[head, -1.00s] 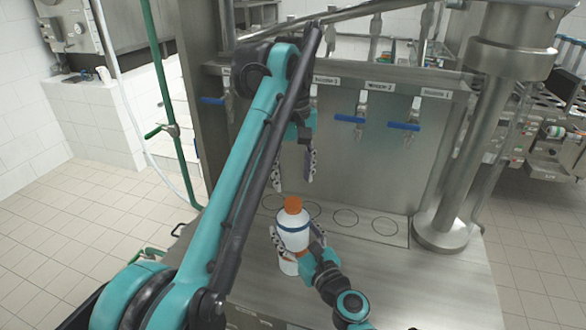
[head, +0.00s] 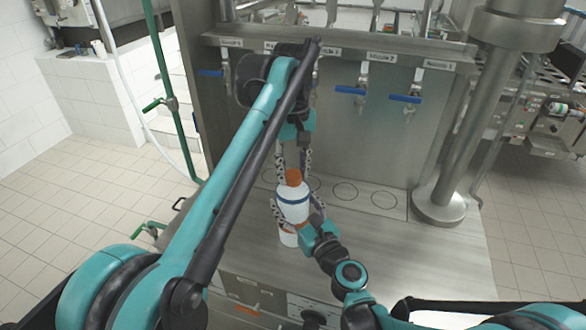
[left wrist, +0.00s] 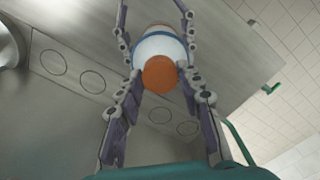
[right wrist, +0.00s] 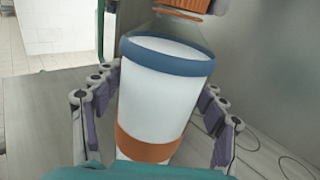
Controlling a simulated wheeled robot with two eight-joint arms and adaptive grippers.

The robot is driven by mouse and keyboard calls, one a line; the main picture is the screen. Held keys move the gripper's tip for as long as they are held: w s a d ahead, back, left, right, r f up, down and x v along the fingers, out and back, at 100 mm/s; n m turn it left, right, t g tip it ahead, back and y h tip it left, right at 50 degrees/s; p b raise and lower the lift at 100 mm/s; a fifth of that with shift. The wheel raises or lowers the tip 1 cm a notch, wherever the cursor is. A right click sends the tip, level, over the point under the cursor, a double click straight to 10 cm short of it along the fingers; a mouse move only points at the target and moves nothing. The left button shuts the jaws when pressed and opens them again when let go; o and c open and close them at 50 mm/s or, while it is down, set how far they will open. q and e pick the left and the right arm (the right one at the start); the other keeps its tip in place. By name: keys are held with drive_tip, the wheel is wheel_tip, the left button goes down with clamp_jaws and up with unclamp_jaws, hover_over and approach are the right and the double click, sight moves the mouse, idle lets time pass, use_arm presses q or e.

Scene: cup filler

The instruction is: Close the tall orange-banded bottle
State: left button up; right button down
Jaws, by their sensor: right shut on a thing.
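The tall bottle (head: 292,206) stands upright, white with a dark blue upper band and an orange lower band. The bottle fills the right wrist view (right wrist: 165,95). An orange cap (head: 293,176) sits at its top, above a clear neck in the right wrist view; whether it is tight I cannot tell. My right gripper (head: 298,222) is shut around the white body, a finger on each side. My left gripper (head: 293,168) points down from above, fingers apart on either side of the cap. In the left wrist view the cap (left wrist: 160,73) lies between the fingertips; contact is unclear.
The steel counter (head: 400,250) has several marked circles (head: 345,191) behind the bottle. Blue-handled nozzle taps (head: 350,90) hang from the panel behind. A thick steel column (head: 460,150) stands at right. The counter right of the bottle is clear.

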use_arm(q)
drive_tip(key=m, duration=0.8)
drive_tip(key=shift+m, duration=0.4)
clamp_jaws()
drive_tip(key=o, duration=1.3)
unclamp_jaws()
drive_tip(key=shift+o, duration=0.2)
drive_tip(key=shift+r, duration=3.75)
drive_tip(key=shift+w, duration=0.1)
use_arm(e)
drive_tip(key=shift+c, duration=0.5)
unclamp_jaws()
